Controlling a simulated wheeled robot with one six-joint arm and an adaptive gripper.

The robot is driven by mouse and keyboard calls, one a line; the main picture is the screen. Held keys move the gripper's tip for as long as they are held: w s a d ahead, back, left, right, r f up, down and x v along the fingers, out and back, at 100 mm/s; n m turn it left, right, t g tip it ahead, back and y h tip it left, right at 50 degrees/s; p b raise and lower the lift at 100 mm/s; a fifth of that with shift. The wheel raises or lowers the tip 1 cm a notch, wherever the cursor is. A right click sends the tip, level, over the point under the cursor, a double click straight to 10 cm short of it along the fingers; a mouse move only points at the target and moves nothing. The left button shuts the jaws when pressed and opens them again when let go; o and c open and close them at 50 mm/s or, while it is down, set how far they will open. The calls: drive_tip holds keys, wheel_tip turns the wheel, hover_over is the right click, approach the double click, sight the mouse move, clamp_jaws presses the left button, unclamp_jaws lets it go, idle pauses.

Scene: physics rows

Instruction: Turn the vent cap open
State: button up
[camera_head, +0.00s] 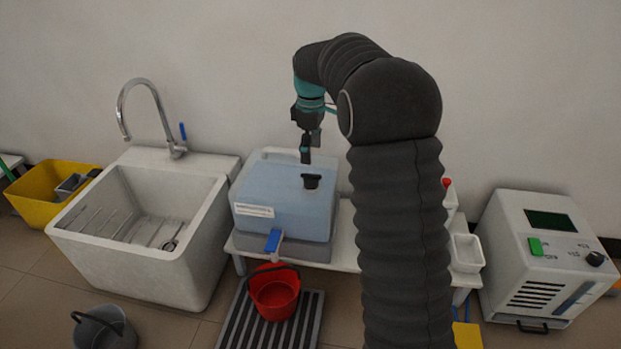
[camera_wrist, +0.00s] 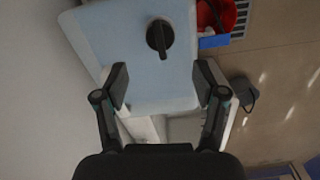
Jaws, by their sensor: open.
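The black vent cap (camera_head: 311,181) sits on top of the light blue tank (camera_head: 285,190), toward its right side. In the wrist view the cap (camera_wrist: 159,38) is a dark round piece with a raised bar across it, beyond my fingertips. My gripper (camera_head: 306,150) points down above the tank, a little above and beside the cap. The wrist view shows my gripper (camera_wrist: 160,86) with its two fingers wide apart and nothing between them. The fingers do not touch the cap.
A blue tap (camera_head: 273,241) is on the tank's front, above a red bucket (camera_head: 274,293) on a dark grate. A white sink (camera_head: 140,225) stands left. A white machine (camera_head: 545,260) stands right. A small white container (camera_head: 467,252) is at the bench's right end.

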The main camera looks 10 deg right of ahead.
sight(311, 175)
wheel_tip(311, 175, down, 9)
drive_tip(key=shift+f+b, duration=0.15)
drive_tip(key=shift+b, duration=0.55)
drive_tip(key=c, duration=1.1)
drive_tip(key=shift+c, duration=0.2)
